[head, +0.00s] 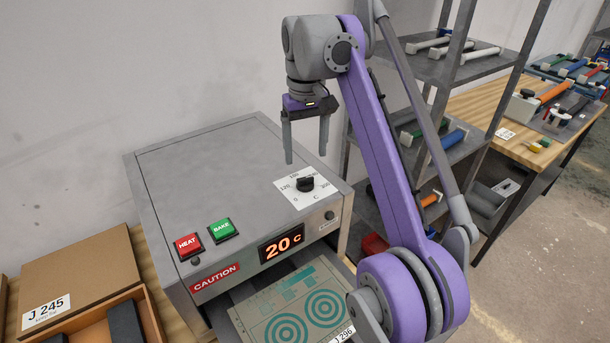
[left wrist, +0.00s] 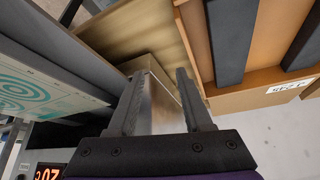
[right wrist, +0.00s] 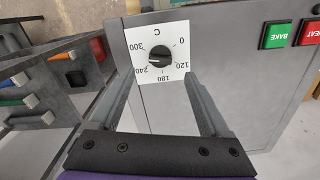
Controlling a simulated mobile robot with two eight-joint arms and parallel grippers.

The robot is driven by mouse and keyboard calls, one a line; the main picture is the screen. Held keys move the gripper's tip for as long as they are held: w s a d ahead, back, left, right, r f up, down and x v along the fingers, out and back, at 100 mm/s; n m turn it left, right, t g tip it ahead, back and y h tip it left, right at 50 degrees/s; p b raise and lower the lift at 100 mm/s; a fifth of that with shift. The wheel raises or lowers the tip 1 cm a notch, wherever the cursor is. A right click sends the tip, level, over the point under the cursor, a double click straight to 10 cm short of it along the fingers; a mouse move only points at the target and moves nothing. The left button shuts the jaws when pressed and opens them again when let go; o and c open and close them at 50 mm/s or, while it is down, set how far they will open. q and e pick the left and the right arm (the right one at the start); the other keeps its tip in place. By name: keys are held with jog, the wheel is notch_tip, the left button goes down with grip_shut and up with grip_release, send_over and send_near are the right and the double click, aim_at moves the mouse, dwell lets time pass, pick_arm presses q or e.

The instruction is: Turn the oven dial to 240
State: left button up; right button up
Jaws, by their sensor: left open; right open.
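The oven dial (head: 305,184) is a black knob on a white scale plate on the grey oven's (head: 205,165) sloped top. It also shows in the right wrist view (right wrist: 159,53), upside down, with 0, 120, 180, 240 and 300 around it. Its pointer is too small to read surely. My right gripper (head: 306,153) is open and empty above the dial, fingers pointing down, apart from the knob. In the right wrist view its fingertips (right wrist: 158,75) lie either side of the dial's lower edge. My left gripper (left wrist: 160,76) is open and empty; the head view does not show it.
The oven display (head: 283,245) reads 20 C. The HEAT button (head: 188,244) and BAKE button (head: 221,229) sit left of the dial. A patterned plate (head: 300,308) lies below the front. A cardboard box (head: 80,270) stands left; a shelf rack (head: 462,70) stands right.

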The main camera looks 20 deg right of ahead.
aim_at(305, 178)
pick_arm(q)
jog(key=f+b, duration=0.1)
jog(key=f, duration=0.1)
jog(key=s+f+b, duration=0.1)
jog(key=f, duration=0.1)
jog(key=shift+s, duration=0.2)
pick_arm(e)
notch_tip(305, 178, down, 7)
jog(key=shift+w+r, duration=0.1)
pick_arm(q)
jog(key=shift+r, duration=0.1)
pick_arm(e)
grip_shut()
pick_arm(q)
jog(key=shift+w+r, duration=0.1)
jog(key=shift+r, duration=0.05)
